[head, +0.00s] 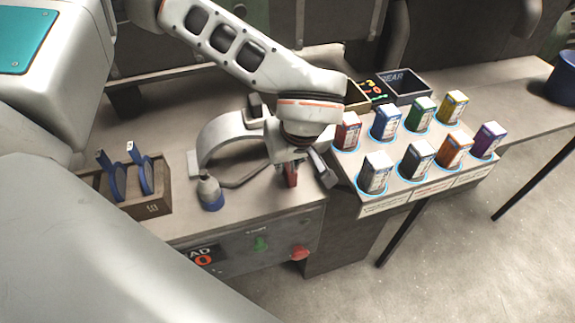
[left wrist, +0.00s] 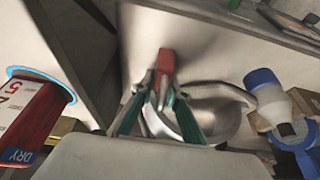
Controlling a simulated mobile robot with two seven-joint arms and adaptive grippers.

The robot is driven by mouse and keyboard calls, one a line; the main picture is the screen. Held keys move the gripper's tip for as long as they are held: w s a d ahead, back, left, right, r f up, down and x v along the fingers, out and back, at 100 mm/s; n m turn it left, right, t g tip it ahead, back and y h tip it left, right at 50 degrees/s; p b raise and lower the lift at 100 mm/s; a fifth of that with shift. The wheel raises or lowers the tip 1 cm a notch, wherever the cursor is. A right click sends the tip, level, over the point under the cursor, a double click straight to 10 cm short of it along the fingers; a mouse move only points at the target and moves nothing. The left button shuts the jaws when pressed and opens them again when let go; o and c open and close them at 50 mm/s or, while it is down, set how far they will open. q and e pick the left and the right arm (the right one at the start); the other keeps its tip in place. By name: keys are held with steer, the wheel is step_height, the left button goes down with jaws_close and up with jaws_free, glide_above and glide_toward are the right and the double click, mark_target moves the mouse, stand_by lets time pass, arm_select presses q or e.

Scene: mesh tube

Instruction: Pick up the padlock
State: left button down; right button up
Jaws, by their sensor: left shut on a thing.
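A small red body, which looks like the padlock (head: 291,178), shows below my left gripper (head: 293,162) near the front of the grey bench. In the left wrist view the red padlock (left wrist: 166,62) is at the tips of the left gripper (left wrist: 161,88), whose two fingers close on it. My right gripper is not in view.
A grey arched fixture (head: 215,135) and a white bottle with blue base (head: 210,193) stand left of the gripper. A wooden box (head: 152,208) holds blue-handled tools. Several coloured cartons stand on the right-hand board (head: 345,170). Green (head: 260,243) and red (head: 299,253) knobs stick out from the bench front.

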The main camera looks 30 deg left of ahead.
arm_select(q)
step_height(320, 180, up, 19)
steer(key=p, duration=0.3)
steer(key=shift+r, duration=0.15)
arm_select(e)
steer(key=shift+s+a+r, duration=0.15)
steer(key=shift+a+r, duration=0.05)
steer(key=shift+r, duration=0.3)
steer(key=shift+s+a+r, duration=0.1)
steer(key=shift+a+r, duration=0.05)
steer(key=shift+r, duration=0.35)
